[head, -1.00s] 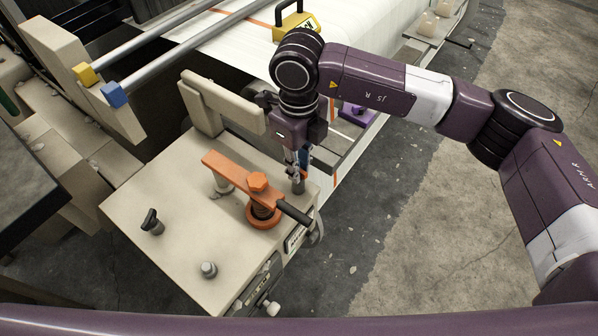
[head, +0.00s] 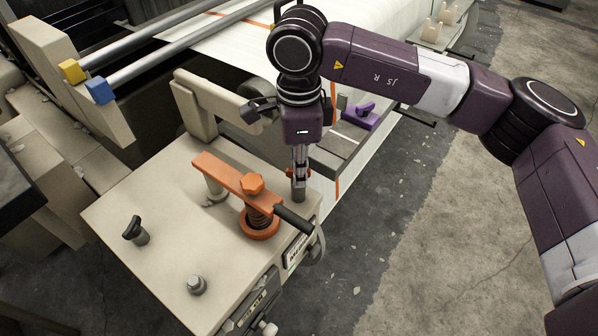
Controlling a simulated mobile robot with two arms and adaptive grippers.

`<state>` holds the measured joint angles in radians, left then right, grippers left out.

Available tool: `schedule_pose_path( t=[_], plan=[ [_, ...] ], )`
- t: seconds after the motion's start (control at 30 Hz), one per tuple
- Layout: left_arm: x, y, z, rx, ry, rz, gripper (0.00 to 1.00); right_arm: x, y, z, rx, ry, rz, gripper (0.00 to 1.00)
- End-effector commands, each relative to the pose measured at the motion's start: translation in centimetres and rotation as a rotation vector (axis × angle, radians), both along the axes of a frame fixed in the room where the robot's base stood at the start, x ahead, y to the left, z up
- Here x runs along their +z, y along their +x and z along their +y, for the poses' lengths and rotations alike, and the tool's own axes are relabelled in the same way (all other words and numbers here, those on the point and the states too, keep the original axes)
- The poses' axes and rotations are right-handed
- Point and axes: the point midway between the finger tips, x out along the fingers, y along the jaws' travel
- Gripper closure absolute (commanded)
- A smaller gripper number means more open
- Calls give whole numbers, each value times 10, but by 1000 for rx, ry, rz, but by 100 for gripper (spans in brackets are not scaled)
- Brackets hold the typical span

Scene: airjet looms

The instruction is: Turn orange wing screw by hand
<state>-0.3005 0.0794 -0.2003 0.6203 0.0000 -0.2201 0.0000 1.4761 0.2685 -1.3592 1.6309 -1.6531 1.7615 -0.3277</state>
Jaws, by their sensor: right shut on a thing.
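The orange wing screw (head: 290,173) is at the back right corner of the beige machine housing, above a short grey post (head: 298,193). Only small bits of its orange wings show beside the fingers. My right gripper (head: 300,176) points straight down and is shut on the wing screw; the fingers hide most of it. My left gripper is not in view.
An orange lever (head: 225,172) with a bolt, spring and black handle (head: 293,217) stands close left of the gripper. A beige arm (head: 215,98) rises behind. A purple wing part (head: 360,115) is to the right. A black knob (head: 134,230) stands at the front left.

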Motion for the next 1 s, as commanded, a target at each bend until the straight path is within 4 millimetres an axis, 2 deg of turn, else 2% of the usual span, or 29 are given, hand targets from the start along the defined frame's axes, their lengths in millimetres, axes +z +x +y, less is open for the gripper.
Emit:
schedule_pose_path(
  t=[0.07,0.1,0.17,0.47,0.8,1.0],
  plan=[
    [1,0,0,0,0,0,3,0,0,0,-1,0,1,100],
    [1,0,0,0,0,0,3,0,0,0,-1,0,1,84],
    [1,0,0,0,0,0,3,0,0,0,-2,0,1,78],
    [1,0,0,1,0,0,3,1,0,0,-4,0,1,78],
    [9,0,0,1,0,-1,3,20,0,0,-4,-1,0,78],
    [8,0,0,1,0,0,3,20,0,0,-4,0,1,78]
  ],
)
